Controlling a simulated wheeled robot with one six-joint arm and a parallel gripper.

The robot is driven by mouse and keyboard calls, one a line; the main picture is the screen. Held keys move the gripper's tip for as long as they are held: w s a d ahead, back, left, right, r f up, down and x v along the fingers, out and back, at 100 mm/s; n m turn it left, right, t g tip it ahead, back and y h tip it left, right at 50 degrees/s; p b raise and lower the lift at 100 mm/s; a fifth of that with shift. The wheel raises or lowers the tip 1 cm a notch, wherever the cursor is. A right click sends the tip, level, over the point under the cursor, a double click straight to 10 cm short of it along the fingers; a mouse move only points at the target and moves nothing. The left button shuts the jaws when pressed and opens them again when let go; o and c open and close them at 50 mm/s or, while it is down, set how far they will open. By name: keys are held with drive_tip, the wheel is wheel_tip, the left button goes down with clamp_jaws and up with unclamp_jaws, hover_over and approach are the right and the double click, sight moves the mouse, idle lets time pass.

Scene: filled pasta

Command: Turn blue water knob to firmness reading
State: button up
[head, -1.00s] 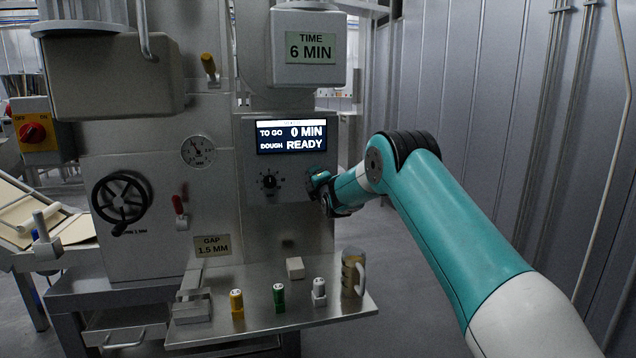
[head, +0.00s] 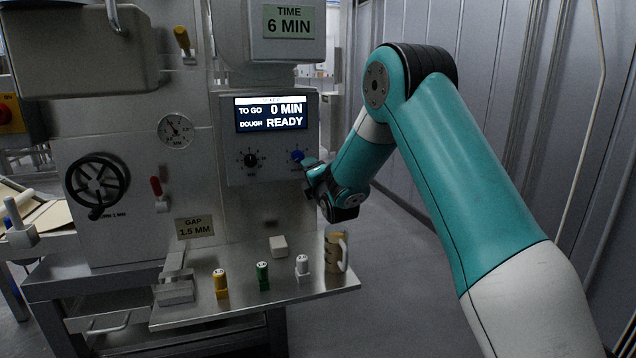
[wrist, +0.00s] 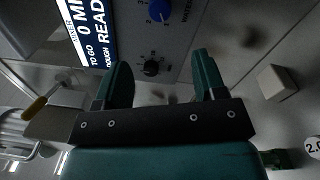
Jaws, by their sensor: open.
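The blue water knob (head: 297,157) sits on the panel right of a black knob (head: 250,160), under the display (head: 271,113) that reads "TO GO 0 MIN, DOUGH READY". In the wrist view the blue knob (wrist: 160,9) is at the top edge, partly cut off, beyond my fingertips and between their lines. My gripper (wrist: 162,75) is open with nothing between its fingers. In the head view my gripper (head: 308,170) is just right of and below the blue knob, apart from it as far as I can tell. The knob's exact setting is too small to read.
A steel shelf (head: 335,284) below holds yellow (head: 220,284), green (head: 262,275) and white (head: 302,268) pieces, a pale block (head: 279,246) and a mug (head: 336,250). A handwheel (head: 97,186) and red lever (head: 156,187) are at left. The floor at right is clear.

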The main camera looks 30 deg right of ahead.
drive_tip(key=v, duration=0.4)
idle(0.4)
drive_tip(key=s+a+m+g+y, duration=0.45)
drive_tip(key=s+a, duration=0.35)
drive_tip(key=a, duration=0.3)
drive_tip(key=s+a+m+g+y, duration=0.45)
drive_tip(key=s+a, duration=0.35)
drive_tip(key=a, duration=0.3)
drive_tip(key=s+a+m+g, duration=0.1)
drive_tip(key=s+a+g, duration=0.25)
drive_tip(key=s, duration=0.75)
drive_tip(key=s+a+m+g, duration=0.2)
drive_tip(key=s+g, duration=0.3)
drive_tip(key=s, duration=0.6)
wheel_tip(320, 180, up, 19)
drive_tip(key=s+p, duration=0.1)
drive_tip(key=p, duration=1.6)
drive_tip(key=shift+p, duration=0.4)
